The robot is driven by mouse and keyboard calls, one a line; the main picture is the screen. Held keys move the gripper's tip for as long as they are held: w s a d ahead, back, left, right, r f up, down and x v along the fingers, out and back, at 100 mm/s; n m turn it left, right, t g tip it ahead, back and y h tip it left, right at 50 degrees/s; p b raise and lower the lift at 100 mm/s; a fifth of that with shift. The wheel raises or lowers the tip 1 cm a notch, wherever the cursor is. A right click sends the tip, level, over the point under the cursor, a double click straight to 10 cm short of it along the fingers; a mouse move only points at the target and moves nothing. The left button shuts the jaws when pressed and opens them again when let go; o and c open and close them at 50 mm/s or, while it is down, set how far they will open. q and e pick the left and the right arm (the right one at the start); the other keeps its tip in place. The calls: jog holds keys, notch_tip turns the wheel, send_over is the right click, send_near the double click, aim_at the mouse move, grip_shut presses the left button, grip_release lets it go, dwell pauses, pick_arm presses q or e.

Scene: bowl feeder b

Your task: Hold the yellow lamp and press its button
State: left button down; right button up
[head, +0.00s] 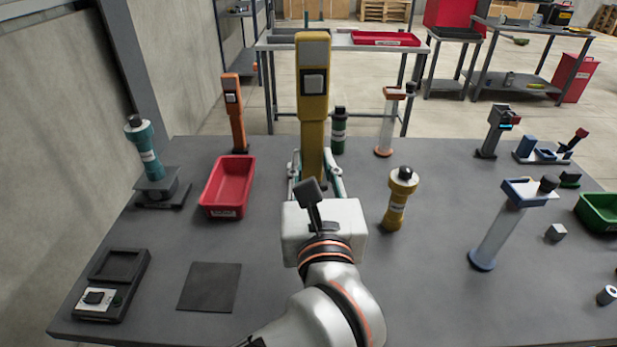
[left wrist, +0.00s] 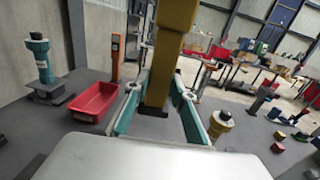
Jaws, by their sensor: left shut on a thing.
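The yellow lamp (head: 313,115) is a tall yellow post with a pale panel at its top and a square light button (head: 314,83) in a dark frame below that. It stands about upright in the middle of the head view. My left gripper (head: 312,168) is shut on its lower part, one finger on each side. The left wrist view shows the yellow post (left wrist: 168,55) between the fingers, with a dark foot at its lower end. I cannot tell whether the foot touches the table. The button faces the head camera, and nothing covers it. My right gripper is not in view.
A red bin (head: 228,188) and an orange post (head: 235,112) are to the left. A shorter yellow cylinder (head: 398,203) with a black top stands close on the right, and a dark green cylinder (head: 339,130) behind. The grey table (head: 400,285) is clear at front right of my arm.

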pick_arm(q)
jog(key=shift+r, duration=0.4)
dwell(0.3)
jog(key=shift+f, duration=0.15)
jog(key=shift+f, duration=0.25)
jog(key=shift+f+b, duration=0.1)
jog(key=shift+b, duration=0.2)
jog(key=shift+f, duration=0.25)
jog(key=shift+f+b, duration=0.2)
jog(key=shift+b, duration=0.1)
jog(key=shift+f+b, duration=0.4)
jog(key=shift+f, duration=0.2)
jog(key=shift+f, duration=0.2)
jog(key=shift+f+b, duration=0.55)
jog(key=shift+f, duration=0.05)
